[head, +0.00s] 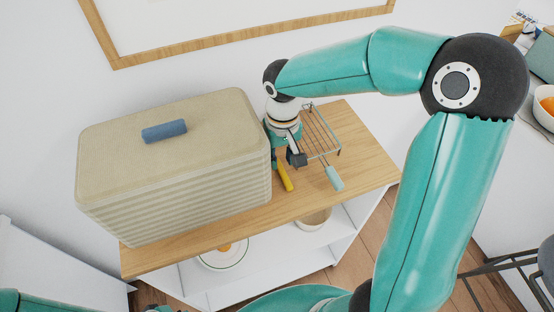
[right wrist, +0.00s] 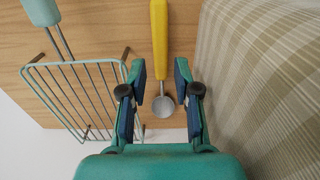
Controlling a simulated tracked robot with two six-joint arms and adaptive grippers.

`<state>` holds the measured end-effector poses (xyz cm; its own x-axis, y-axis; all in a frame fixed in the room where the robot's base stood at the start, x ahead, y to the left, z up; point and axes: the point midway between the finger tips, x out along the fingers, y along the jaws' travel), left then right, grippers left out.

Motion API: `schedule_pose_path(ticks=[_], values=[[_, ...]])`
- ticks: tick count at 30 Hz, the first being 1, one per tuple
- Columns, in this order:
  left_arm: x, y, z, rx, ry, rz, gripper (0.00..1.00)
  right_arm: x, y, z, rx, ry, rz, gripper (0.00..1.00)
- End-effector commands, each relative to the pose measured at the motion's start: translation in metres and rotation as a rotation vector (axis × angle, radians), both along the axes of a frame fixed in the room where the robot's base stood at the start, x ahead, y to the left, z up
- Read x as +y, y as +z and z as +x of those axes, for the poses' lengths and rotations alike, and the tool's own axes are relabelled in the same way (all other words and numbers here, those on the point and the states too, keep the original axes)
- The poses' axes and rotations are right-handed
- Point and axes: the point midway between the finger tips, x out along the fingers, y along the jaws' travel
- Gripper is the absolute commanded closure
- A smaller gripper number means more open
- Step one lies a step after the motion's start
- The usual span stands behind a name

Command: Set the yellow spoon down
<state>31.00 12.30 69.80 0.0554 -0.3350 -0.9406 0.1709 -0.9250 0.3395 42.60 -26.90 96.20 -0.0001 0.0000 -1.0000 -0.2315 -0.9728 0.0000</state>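The yellow spoon (head: 286,178) lies on the wooden top, just right of the big beige box. In the right wrist view, its yellow handle (right wrist: 159,35) points up the picture and its grey bowl (right wrist: 163,106) is near the fingers. My right gripper (right wrist: 160,72) is open, with one finger on each side of the spoon and a visible gap to each. In the head view, my right gripper (head: 290,150) is over the spoon's far end and partly hides it. My left gripper is not in view.
The beige ribbed box (head: 175,210) with a blue handle stands close to the spoon. A wire rack (head: 320,130) and a tool with a pale teal handle (head: 334,178) lie on the other side. The wooden top (head: 365,160) is bare at its right end.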

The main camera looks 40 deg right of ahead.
Motion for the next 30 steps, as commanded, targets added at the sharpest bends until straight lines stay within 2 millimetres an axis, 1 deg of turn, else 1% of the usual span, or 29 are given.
schedule_pose_path(ticks=[2,3,6,9,15,17,18,21,30], values=[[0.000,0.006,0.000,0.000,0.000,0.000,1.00,0.001,-0.011,-0.001,0.006,0.001,0.000,0.69],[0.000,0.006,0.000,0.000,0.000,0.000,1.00,0.001,-0.018,-0.001,0.006,0.000,0.000,0.69],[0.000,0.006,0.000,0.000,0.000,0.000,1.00,0.001,-0.029,0.000,0.003,0.001,0.000,0.69],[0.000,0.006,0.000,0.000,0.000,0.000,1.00,0.001,-0.034,0.000,0.002,0.001,0.000,0.69],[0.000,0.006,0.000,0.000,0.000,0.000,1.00,0.001,-0.034,0.000,0.000,0.001,0.000,0.69],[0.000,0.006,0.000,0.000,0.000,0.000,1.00,0.001,-0.034,0.000,0.000,0.001,0.000,0.79],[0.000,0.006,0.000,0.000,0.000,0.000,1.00,0.001,-0.034,0.000,0.000,0.001,0.000,0.85],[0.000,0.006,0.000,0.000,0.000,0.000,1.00,0.001,-0.034,0.001,0.000,0.001,0.000,1.00],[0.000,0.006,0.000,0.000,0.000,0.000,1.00,0.001,-0.033,0.001,-0.001,0.001,0.000,1.00]])
